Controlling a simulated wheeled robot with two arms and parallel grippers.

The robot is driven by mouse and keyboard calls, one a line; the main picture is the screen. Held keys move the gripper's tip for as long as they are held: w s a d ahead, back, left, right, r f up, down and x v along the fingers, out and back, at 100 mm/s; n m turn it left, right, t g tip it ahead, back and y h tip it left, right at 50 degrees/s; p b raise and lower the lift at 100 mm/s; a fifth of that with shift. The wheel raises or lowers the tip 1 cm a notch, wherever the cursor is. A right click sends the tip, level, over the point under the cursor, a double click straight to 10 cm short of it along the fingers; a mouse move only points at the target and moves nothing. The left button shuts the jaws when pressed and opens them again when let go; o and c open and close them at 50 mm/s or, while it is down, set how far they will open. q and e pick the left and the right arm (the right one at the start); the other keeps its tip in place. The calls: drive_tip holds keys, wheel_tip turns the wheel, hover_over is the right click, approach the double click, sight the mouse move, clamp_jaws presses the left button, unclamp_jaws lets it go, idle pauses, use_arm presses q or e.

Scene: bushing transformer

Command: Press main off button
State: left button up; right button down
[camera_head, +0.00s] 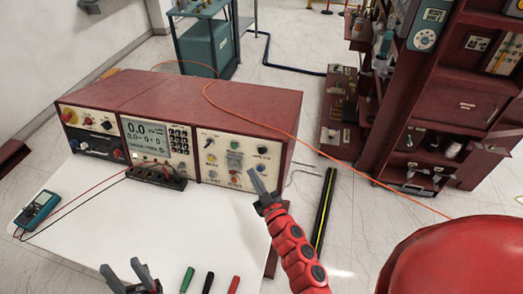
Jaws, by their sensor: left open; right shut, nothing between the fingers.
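A red-cased test console (180,95) stands on the white table with three front panels. Its right panel (240,160) carries several small coloured buttons and knobs, with a green one (235,146) at the top and a red one (234,175) near the bottom. The labels are too small to read, so I cannot tell which is the main off button. My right gripper (256,178) is shut and empty, its tips in front of the lower right of this panel; contact is unclear. My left gripper (121,268) is open and empty at the bottom edge, away from the console.
The white table (90,220) holds a teal multimeter (38,210) with leads, a black terminal block (157,177), and green (187,279), black and red handles. A dark red shelf unit (460,100) stands right. An orange cable (310,143) crosses behind my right gripper.

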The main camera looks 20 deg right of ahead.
sight(262, 151)
drive_tip(key=shift+w+d+f+b, duration=0.4)
drive_tip(key=shift+w+d, duration=0.45)
drive_tip(key=shift+w, duration=0.35)
drive_tip(key=shift+w+d+f+b, duration=0.35)
drive_tip(key=shift+w+d, duration=0.45)
drive_tip(key=shift+w, duration=0.35)
drive_tip(key=shift+w+d+f+b, duration=0.35)
drive_tip(key=shift+w+d, duration=0.5)
drive_tip(key=shift+w, duration=0.35)
drive_tip(key=shift+w, duration=0.15)
drive_tip(key=shift+w+d, duration=0.2)
drive_tip(key=shift+w+d+f+b, duration=0.1)
drive_tip(key=shift+w+d+b, duration=0.15)
drive_tip(key=shift+w+b, duration=0.1)
idle(0.5)
drive_tip(key=shift+s+a+p, duration=0.4)
drive_tip(key=shift+s+a, duration=0.05)
drive_tip(key=shift+s, duration=0.3)
